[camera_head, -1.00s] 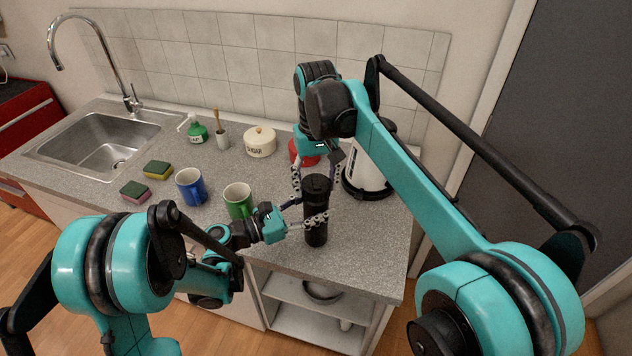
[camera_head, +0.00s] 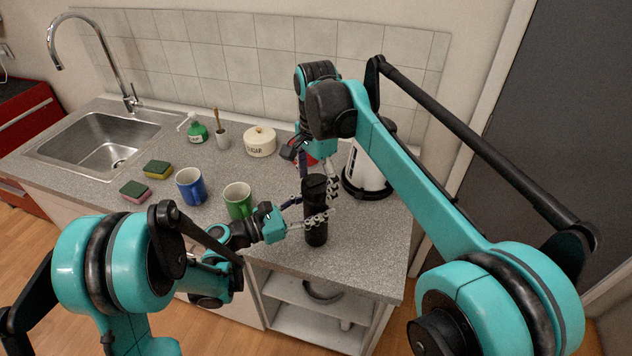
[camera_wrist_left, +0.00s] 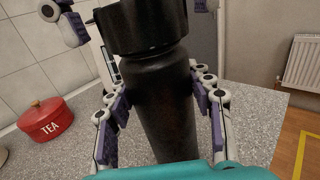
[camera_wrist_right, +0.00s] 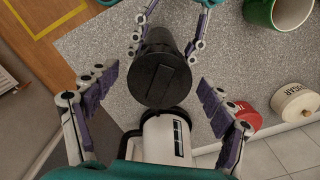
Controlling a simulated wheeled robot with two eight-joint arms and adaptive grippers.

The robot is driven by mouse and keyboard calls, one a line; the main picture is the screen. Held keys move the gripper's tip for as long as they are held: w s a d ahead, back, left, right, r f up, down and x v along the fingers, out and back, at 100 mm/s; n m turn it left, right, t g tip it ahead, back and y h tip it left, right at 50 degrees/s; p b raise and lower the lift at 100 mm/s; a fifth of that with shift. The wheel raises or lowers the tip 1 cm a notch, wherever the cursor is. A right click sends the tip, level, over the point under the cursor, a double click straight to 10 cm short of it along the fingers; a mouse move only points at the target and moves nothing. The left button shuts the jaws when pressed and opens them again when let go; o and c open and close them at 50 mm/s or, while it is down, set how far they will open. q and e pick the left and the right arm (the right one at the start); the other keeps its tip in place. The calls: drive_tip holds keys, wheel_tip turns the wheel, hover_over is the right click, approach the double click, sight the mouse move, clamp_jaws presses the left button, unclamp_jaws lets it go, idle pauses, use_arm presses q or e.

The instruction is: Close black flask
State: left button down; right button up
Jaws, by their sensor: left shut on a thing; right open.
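The black flask (camera_head: 315,224) stands upright on the grey countertop, near its front right part. Its black lid (camera_wrist_right: 158,78) sits on top; I cannot tell how tightly it is seated. My left gripper (camera_head: 309,222) is shut around the flask's body from the left, with its fingers on both sides in the left wrist view (camera_wrist_left: 160,103). My right gripper (camera_head: 317,180) points down from above at the lid. In the right wrist view its fingers (camera_wrist_right: 152,95) are spread wide, one on each side of the lid and apart from it.
A green mug (camera_head: 238,201) and a blue mug (camera_head: 191,187) stand left of the flask. A white kettle (camera_head: 366,168) and a red tea tin (camera_wrist_left: 45,120) are behind it. A sugar pot (camera_head: 260,142) stands near the wall. The counter's front right corner is clear.

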wheel_tip(320, 180, up, 12)
idle(0.6)
use_arm(q)
drive_tip(key=c, duration=0.6)
unclamp_jaws()
drive_tip(key=shift+o, duration=0.2)
drive_tip(key=shift+a, duration=0.15)
drive_tip(key=v, duration=1.2)
